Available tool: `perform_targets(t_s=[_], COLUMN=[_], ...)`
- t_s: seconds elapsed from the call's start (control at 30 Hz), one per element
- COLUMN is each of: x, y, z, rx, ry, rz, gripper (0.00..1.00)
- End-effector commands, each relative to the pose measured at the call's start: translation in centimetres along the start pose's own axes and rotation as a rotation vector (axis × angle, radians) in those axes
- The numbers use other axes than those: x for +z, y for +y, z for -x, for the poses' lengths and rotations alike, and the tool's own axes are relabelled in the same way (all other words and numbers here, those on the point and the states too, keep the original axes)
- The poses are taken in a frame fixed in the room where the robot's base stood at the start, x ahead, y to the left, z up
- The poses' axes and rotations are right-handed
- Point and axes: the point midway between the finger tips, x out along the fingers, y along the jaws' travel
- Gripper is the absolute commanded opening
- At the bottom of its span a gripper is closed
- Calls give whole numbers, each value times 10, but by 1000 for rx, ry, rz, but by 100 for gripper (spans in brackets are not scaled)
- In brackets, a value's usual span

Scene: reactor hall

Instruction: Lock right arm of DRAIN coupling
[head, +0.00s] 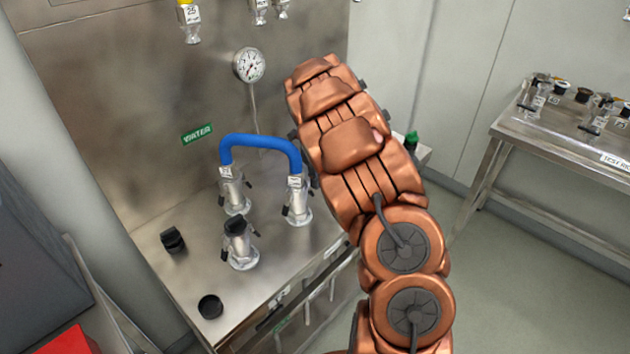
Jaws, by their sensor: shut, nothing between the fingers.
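Three metal couplings with side arms stand on the steel bench: a back left one (235,193), a right one (297,207) and a front one (240,252). A blue hose (262,142) arches between the back left and right couplings. The front coupling has a black top and its dark arms stick out at the sides. The small tags are too small to read, so I cannot tell which coupling is DRAIN or whether its right arm is locked. My copper arm rises just right of the right coupling. My gripper does not show; my arm may hide it.
A black cap (210,306) and a black fitting (172,240) lie on the bench (180,285). A gauge (249,65) and a green WATER label (197,133) are on the back panel. A second table (560,140) with fittings stands right, beyond open floor.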

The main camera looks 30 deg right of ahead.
Motion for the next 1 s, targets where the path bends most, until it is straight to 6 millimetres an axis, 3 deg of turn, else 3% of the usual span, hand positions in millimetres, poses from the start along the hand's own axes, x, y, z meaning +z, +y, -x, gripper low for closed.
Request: perform_targets(t_s=[0.3, 0.83, 1.0], x=[0, 1, 1], y=[-5, -5, -5], z=[9, 60, 66], rx=[0, -2, -1], ry=[-2, -2, -3], rz=[-1, 0, -1], gripper=[0, 0, 0])
